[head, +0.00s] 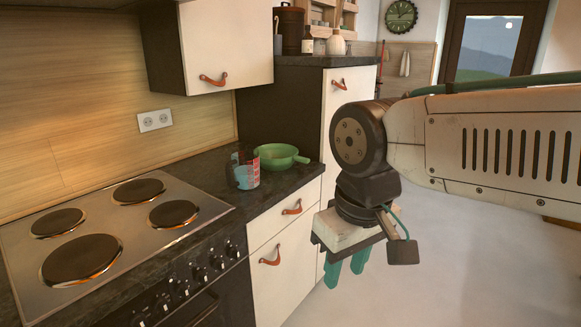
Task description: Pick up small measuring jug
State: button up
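The small measuring jug (246,172) is a clear vessel with red and pale blue markings. It stands upright on the dark countertop (262,199), between the stove and a green pan. My gripper (345,273) hangs to the right of the counter, in front of the cabinet side and over the floor, with its teal fingers pointing down. The fingers are apart with a gap between them, and nothing shows between them. It is well apart from the jug.
A green pan (278,156) with its handle pointing right sits just behind the jug. The stove (110,235) with several round hotplates lies to the left. An upper cabinet (225,45) hangs above the counter. A taller cabinet (345,105) stands behind. The floor at right is clear.

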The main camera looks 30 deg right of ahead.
aim_at(245, 162)
jog(key=z, duration=0.9)
jog(key=i, duration=1.75)
jog(key=u, duration=3.85)
jog(key=k, duration=1.25)
jog(key=z, duration=2.15)
